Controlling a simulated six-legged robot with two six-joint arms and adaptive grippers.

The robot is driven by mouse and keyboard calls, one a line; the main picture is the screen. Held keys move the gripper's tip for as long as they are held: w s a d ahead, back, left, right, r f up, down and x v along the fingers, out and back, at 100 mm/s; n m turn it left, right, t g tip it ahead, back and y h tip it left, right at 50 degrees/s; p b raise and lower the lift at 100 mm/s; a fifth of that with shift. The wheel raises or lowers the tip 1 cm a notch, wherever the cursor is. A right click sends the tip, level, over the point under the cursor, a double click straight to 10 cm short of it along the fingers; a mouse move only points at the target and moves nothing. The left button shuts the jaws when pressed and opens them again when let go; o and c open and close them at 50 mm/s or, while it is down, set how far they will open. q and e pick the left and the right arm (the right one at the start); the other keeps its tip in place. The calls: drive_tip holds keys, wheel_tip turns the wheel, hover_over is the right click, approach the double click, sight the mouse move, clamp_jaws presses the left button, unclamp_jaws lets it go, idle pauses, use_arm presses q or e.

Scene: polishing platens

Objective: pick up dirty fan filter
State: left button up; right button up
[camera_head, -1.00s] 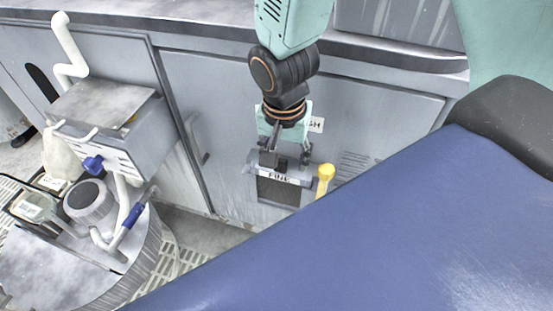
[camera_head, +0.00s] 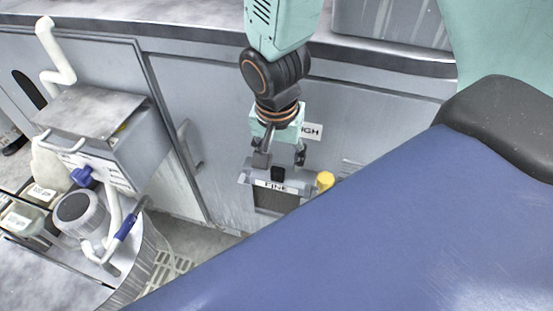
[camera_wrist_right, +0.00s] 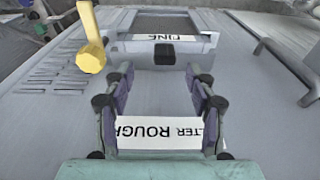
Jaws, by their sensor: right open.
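The fan filter is a grey framed panel (camera_head: 245,178) with a FINE label, a black knob (camera_head: 278,174) and a dark mesh (camera_head: 275,199), set at the front of the grey cabinet. In the right wrist view the FINE label (camera_wrist_right: 165,37) is upside down, beside the knob (camera_wrist_right: 165,53) and dark mesh (camera_wrist_right: 175,22). My right gripper (camera_head: 281,157) is open and empty just above the knob. Its fingers (camera_wrist_right: 160,75) point at the filter, with the knob between their lines and apart from them. Whether the filter is dirty is hard to tell. My left gripper is not in view.
A yellow handle (camera_head: 325,180) stands close to the filter's right side. A grey box (camera_head: 110,125) and a round platen unit (camera_head: 80,212) stand at left. Blue surface fills the lower right.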

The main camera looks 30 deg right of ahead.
sight(277, 169)
drive_tip(key=f+b, duration=0.1)
drive_tip(key=f, duration=0.1)
drive_tip(key=w+f+b, duration=0.1)
drive_tip(key=f+b, duration=0.1)
drive_tip(key=shift+d+f, duration=0.15)
drive_tip(key=shift+f, duration=0.25)
drive_tip(key=shift+f+b, duration=0.35)
drive_tip(key=shift+f, duration=0.05)
drive_tip(key=shift+w+d+f, duration=0.1)
drive_tip(key=shift+w+f, duration=0.1)
drive_tip(key=shift+f, duration=0.2)
drive_tip(key=shift+s+r, duration=0.1)
drive_tip(key=shift+c, duration=0.7)
drive_tip(key=c, duration=0.4)
clamp_jaws()
